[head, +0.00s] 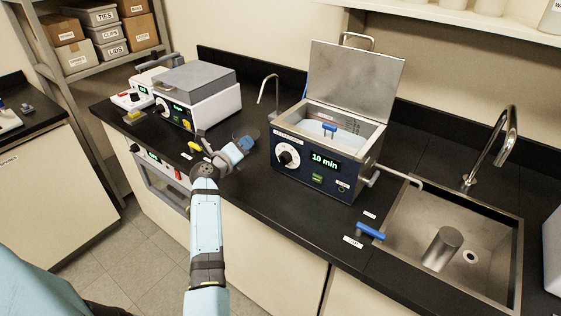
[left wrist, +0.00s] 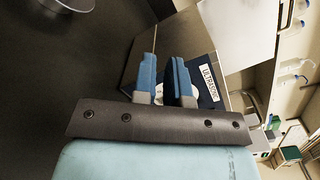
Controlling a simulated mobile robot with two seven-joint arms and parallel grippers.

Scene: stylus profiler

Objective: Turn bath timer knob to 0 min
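The ultrasonic bath (head: 345,187) is a dark blue box with its metal lid (head: 352,80) raised. Its green display (head: 325,162) reads 10 min. The timer knob (head: 287,155) is a round white dial with a dark centre, on the left of the front panel. My left gripper (head: 244,142) is to the left of the knob, apart from it in the head view. In the left wrist view its blue fingers (left wrist: 164,78) stand apart with nothing between them. The bath's labelled front (left wrist: 209,82) shows beyond them, and the knob is mostly hidden there. My right gripper is not in view.
A white instrument with a grey top (head: 205,97) stands left on the black counter. A steel sink (head: 455,235) with a tap (head: 497,140) is on the right. A blue-handled valve (head: 370,231) lies right of the bath's front. Counter between instrument and bath holds a small tap.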

